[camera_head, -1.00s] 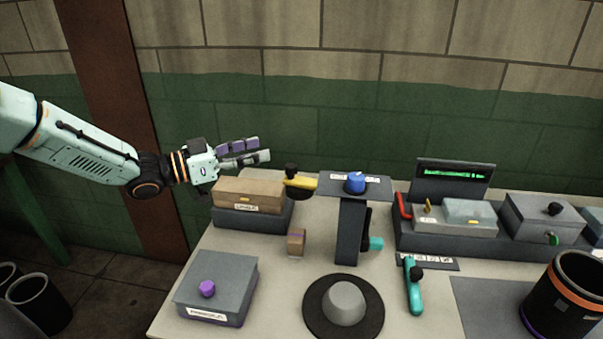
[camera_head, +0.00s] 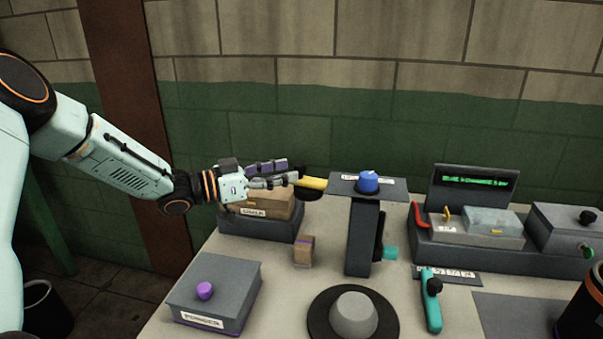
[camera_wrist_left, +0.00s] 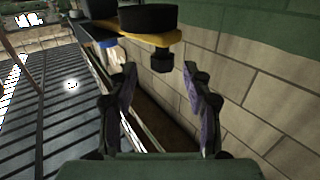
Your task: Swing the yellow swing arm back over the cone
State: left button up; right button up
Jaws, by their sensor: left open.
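The yellow swing arm (camera_head: 313,184) sticks out to the left from the top of the dark post (camera_head: 362,238), not over the cone. The grey cone (camera_head: 354,318) stands on a round black base at the front of the table. My left gripper (camera_head: 295,174) is at the arm's outer end and partly hides the black parts there. In the left wrist view, its two fingers (camera_wrist_left: 160,72) are apart and empty, and the yellow arm (camera_wrist_left: 170,41) with a black knob (camera_wrist_left: 162,62) lies just beyond the fingertips. My right gripper is not in view.
A blue knob (camera_head: 368,182) sits on the post's top plate. A cardboard box (camera_head: 265,203) lies below my left gripper. A grey box with a purple knob (camera_head: 215,291) is at the front left. A teal handle (camera_head: 431,305) is right of the cone.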

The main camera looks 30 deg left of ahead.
aim_at(300, 172)
pick_arm(q)
jog(key=shift+w+d+f, duration=0.15)
jog(key=shift+w+d, duration=0.15)
jog(key=shift+w, duration=0.25)
jog(key=shift+w+d+f, duration=0.15)
jog(key=shift+w+d, duration=0.15)
jog(key=shift+w, duration=0.25)
jog(key=shift+w+d+b, duration=0.15)
jog(key=shift+w+b, duration=0.15)
jog(key=shift+b, duration=0.05)
jog(key=shift+w+d+r, duration=0.3)
jog(key=shift+w+d, duration=0.05)
jog(key=shift+d, duration=0.35)
jog(key=shift+w+f, duration=0.1)
jog(key=shift+w, duration=0.1)
jog(key=shift+a, duration=0.2)
jog(key=shift+c, duration=0.4)
jog(key=shift+s+d, duration=0.1)
jog(key=shift+d, duration=0.1)
jog(key=c, duration=0.5)
grip_shut()
